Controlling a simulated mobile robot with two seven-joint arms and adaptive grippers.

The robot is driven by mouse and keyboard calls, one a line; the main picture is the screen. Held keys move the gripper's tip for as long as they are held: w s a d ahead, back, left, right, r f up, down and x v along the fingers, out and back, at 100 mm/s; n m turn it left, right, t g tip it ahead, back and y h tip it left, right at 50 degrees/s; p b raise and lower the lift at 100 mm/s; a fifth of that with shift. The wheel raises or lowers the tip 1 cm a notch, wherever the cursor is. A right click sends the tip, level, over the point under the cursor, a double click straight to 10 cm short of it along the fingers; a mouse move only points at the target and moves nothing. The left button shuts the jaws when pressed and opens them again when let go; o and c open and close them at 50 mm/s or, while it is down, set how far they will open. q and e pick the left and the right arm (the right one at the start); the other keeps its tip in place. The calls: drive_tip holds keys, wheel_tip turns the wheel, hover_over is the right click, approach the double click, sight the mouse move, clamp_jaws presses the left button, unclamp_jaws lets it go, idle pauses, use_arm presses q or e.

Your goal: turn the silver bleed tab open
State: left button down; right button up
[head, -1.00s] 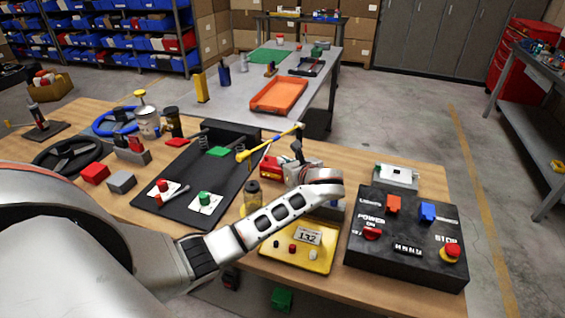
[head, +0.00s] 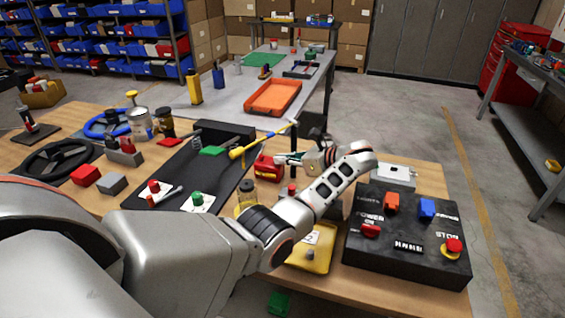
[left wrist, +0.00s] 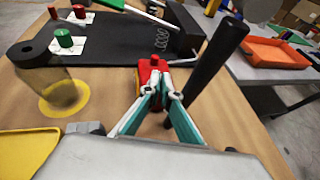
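A red block-like part (head: 267,169) stands on the wooden bench, just left of my left gripper (head: 290,158) in the head view. In the left wrist view the same red part (left wrist: 152,70) lies just beyond the tips of my left gripper (left wrist: 160,88). The teal-padded fingers come close together there. I cannot tell whether they touch or hold anything. A small pale piece shows near the red part, but I cannot make out the silver bleed tab for sure. My right gripper is not in view.
A dark upright rod (left wrist: 207,65) stands close right of the fingers in the left wrist view. A black-lidded jar (left wrist: 42,75) stands left on a yellow disc. A black control box (head: 410,235) fills the bench's right front. A yellow-headed hammer-like tool (head: 262,142) lies behind.

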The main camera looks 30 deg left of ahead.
use_arm(q)
drive_tip(key=shift+a, duration=0.1)
drive_tip(key=c, duration=2.8)
unclamp_jaws()
drive_tip(key=o, duration=0.5)
drive_tip(key=shift+s, duration=0.1)
drive_tip(key=shift+s+r, duration=0.1)
drive_tip(key=shift+r, duration=0.1)
